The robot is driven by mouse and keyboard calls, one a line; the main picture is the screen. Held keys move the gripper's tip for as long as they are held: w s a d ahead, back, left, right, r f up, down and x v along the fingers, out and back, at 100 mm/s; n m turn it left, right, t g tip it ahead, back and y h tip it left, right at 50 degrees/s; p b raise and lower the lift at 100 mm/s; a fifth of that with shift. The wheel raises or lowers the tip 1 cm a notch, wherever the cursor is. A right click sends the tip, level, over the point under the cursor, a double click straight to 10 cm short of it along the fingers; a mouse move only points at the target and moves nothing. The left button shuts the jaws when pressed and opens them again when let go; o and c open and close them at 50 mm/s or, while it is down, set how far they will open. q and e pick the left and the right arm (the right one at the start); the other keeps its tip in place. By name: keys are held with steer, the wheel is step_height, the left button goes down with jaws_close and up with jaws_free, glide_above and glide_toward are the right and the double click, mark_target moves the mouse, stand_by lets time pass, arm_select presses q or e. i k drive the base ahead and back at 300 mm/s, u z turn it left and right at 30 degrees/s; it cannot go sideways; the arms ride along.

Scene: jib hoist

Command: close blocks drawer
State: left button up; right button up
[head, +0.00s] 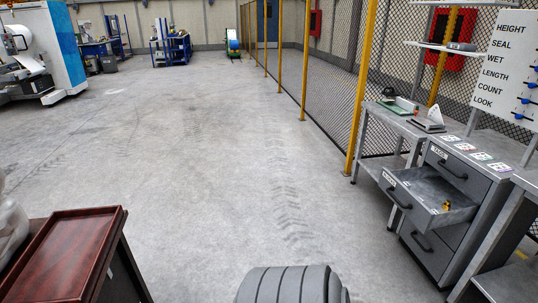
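A grey drawer (408,183) stands pulled out from a grey drawer cabinet (485,215) at the right. It has a black bar handle (398,198) on its front and a small light label too small to read surely. A small yellow-brown object (446,206) lies inside the drawer. Another front with a black handle (452,170) sits flush beside it, and a lower front with a handle (421,241) also looks shut. Neither of my grippers shows in the head view.
A bench (390,119) with small instruments stands behind the cabinet, beside a mesh fence with yellow posts (362,85). Another grey table edge (500,240) is at the right front. A dark red tray-topped stand (65,255) is at the lower left. The middle floor is clear.

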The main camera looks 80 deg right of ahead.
mark_target(426, 183)
steer(key=z, duration=3.65)
steer(key=i, duration=1.9)
steer(key=z, duration=0.15)
